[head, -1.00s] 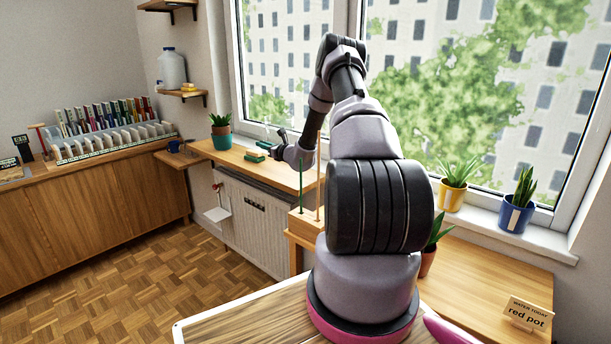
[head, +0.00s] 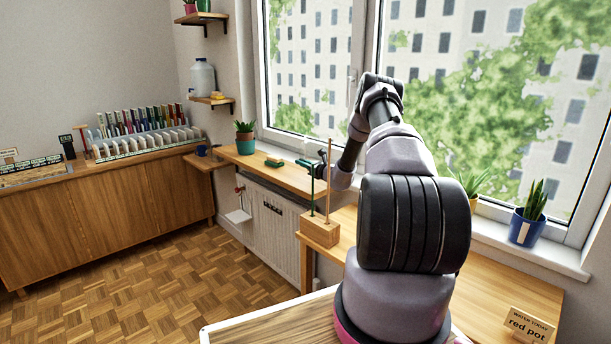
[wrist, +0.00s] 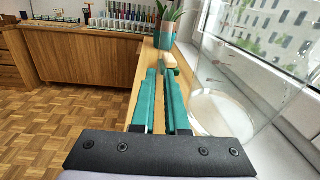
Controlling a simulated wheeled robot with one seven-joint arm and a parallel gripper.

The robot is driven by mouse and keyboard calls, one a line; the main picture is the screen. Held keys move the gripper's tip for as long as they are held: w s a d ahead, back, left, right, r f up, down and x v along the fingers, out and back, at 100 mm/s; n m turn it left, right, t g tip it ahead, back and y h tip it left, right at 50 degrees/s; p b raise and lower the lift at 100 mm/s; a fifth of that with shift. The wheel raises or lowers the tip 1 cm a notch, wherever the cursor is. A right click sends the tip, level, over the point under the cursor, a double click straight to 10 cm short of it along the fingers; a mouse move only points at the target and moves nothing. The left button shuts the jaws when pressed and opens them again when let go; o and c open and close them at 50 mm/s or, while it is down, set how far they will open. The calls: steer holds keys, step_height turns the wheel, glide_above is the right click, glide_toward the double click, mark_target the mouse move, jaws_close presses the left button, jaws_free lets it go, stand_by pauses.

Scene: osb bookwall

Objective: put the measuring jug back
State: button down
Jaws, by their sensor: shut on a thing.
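The measuring jug (wrist: 224,112) is clear, with a pale round part showing inside it, at the right of the wrist view beside my gripper's teal fingers. My gripper (wrist: 161,72) is shut on the jug; the exact hold is hard to see through the clear wall. In the head view my gripper (head: 303,164) is over the window-side shelf, left of my arm. I cannot make out the jug in the head view.
A wooden block (head: 320,231) with upright sticks is near my arm. A blue pot (head: 525,229) stands on the right sill.

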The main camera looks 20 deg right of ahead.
steer(key=shift+f, duration=2.25)
steer(key=c, duration=0.9)
jaws_free()
steer(key=shift+f, duration=0.15)
